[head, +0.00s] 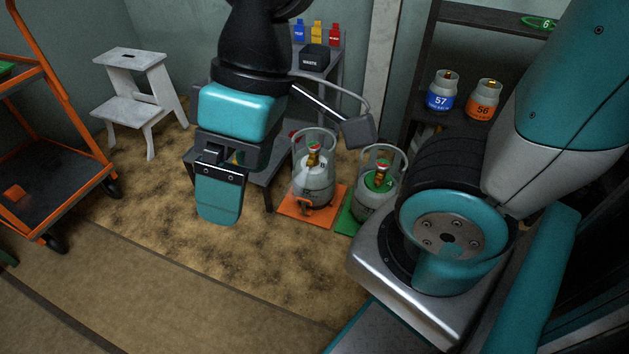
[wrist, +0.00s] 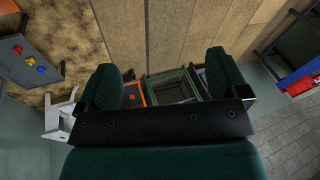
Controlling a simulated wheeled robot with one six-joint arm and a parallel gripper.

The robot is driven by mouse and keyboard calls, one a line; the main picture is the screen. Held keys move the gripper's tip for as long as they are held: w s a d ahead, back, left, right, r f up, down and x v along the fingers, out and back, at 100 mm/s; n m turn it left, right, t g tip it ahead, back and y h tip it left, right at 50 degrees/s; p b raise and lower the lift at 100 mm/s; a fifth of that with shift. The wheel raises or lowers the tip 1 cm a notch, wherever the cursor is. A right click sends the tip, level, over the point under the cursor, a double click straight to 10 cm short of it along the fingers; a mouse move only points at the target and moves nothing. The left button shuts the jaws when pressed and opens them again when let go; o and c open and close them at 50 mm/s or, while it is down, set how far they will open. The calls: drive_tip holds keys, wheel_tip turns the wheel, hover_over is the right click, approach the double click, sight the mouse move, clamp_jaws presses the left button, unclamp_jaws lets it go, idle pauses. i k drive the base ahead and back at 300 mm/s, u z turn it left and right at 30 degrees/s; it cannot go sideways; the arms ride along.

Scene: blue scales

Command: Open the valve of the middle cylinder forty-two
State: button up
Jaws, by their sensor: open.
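Two grey gas cylinders with collar guards stand on the floor in the head view. One cylinder (head: 314,185) is on an orange mat (head: 292,210); it has a brass valve (head: 313,159) with a red and green top. The other cylinder (head: 370,205) is on a green mat (head: 346,224), with a similar valve (head: 380,178) and a green ring. I cannot read forty-two on either, nor tell which is the middle one. My gripper (head: 219,208) hangs left of both, apart from them. In the wrist view my gripper (wrist: 162,70) is open and empty.
A shelf at right holds canisters 57 (head: 442,92) and 56 (head: 484,100). A grey bench (head: 262,180) stands behind my gripper. A white step stool (head: 137,85) and an orange trolley (head: 50,185) stand left. The front floor is clear.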

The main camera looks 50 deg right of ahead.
sight(313, 147)
drive_tip(key=z, duration=0.05)
drive_tip(key=k, duration=0.6)
drive_tip(key=z, duration=0.55)
drive_tip(key=i, duration=1.2)
drive_tip(key=u, duration=0.6)
